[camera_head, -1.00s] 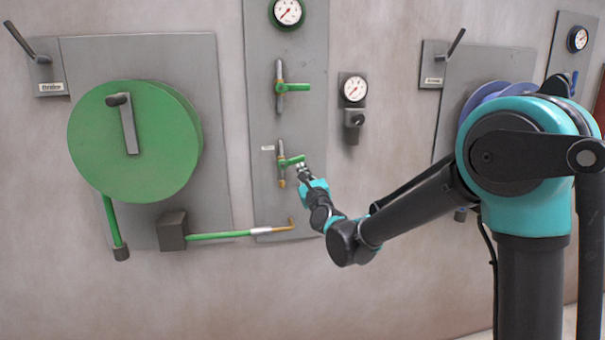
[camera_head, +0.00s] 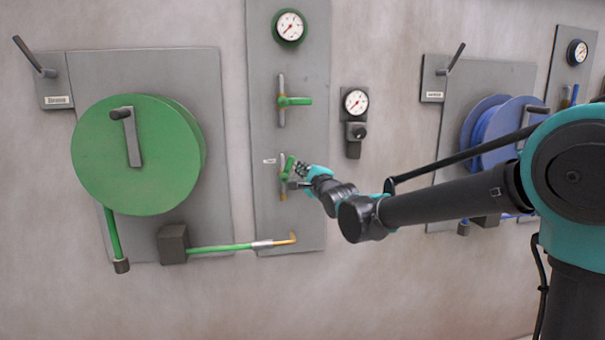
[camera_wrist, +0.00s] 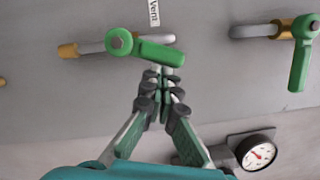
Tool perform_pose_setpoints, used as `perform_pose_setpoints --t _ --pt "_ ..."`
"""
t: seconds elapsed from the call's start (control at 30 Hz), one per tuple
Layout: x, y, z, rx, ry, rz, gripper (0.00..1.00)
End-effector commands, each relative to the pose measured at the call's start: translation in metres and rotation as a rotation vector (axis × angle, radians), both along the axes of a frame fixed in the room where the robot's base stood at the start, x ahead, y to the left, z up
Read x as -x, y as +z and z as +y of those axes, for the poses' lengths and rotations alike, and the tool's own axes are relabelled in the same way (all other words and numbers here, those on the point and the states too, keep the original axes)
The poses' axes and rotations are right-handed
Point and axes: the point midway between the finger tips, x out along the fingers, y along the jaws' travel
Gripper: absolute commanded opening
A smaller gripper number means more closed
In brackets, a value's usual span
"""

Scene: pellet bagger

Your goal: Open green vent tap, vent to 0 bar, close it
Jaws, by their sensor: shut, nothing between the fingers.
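The green vent tap (camera_head: 288,165) is the lower tap on the middle grey panel. In the wrist view its green handle (camera_wrist: 155,50) lies nearly along its pipe, slightly tilted, beside a "Vent" label (camera_wrist: 153,12). In the head view the handle points up. My gripper (camera_wrist: 160,76) is shut and empty, its fingertips at the handle's edge near the free end; I cannot tell if they touch. In the head view my gripper (camera_head: 295,178) partly hides the tap. The green-rimmed gauge (camera_head: 290,27) sits at the panel's top; its reading is too small to tell.
A second green tap (camera_head: 293,101) above has its handle across its pipe; it also shows in the wrist view (camera_wrist: 303,50). A small gauge (camera_head: 356,102) with a black fitting is right of the panel. A green reel (camera_head: 135,180) stands left, a blue reel (camera_head: 490,130) right.

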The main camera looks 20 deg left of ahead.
Motion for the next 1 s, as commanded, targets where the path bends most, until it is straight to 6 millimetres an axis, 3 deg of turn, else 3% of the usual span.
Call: perform_pose_setpoints --t 0.4,1.0 --pt "0.004 0.009 0.006 0.184 0.000 -0.114 0.00" --pt "0.006 0.014 0.009 0.181 0.001 -0.112 0.00"
